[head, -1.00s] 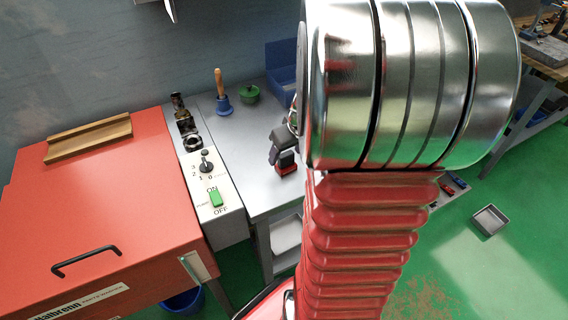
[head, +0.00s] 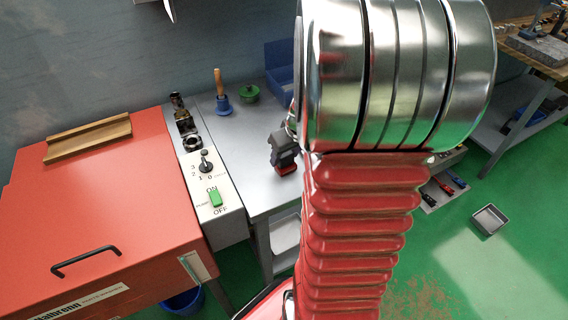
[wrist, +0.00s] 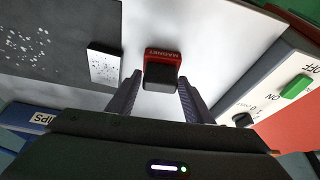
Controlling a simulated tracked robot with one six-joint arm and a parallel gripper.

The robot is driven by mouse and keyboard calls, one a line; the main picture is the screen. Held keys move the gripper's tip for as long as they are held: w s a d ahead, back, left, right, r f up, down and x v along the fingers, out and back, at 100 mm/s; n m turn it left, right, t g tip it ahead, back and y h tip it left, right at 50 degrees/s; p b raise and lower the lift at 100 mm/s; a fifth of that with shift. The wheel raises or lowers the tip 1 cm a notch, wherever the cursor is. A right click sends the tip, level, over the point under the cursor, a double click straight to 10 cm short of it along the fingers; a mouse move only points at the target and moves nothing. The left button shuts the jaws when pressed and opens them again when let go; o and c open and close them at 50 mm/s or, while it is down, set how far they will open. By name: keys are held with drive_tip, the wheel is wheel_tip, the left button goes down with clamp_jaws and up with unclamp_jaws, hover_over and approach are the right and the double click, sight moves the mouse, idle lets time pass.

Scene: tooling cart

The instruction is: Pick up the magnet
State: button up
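The magnet (wrist: 162,70) is a small red and black block with its name on the red part. In the wrist view it sits on the pale grey cart top (wrist: 215,45). My gripper (wrist: 158,82) is open, with one dark finger on each side of the magnet near the tips. Gaps show beside the magnet, so the fingers do not seem to grip it.
A white speckled block (wrist: 104,66) lies left of the magnet in the wrist view. A control panel with a green switch (head: 215,198) stands left of the cart top. A blue wooden-handled tool (head: 223,102), a green lidded item (head: 249,93) and a blue bin (head: 280,62) are behind.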

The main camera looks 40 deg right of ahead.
sight(286, 154)
drive_tip(key=c, duration=0.9)
wheel_tip(286, 154, up, 10)
drive_tip(key=shift+r, duration=0.1)
idle(0.6)
drive_tip(key=o, duration=0.6)
drive_tip(key=c, duration=0.4)
drive_tip(key=shift+s, duration=0.1)
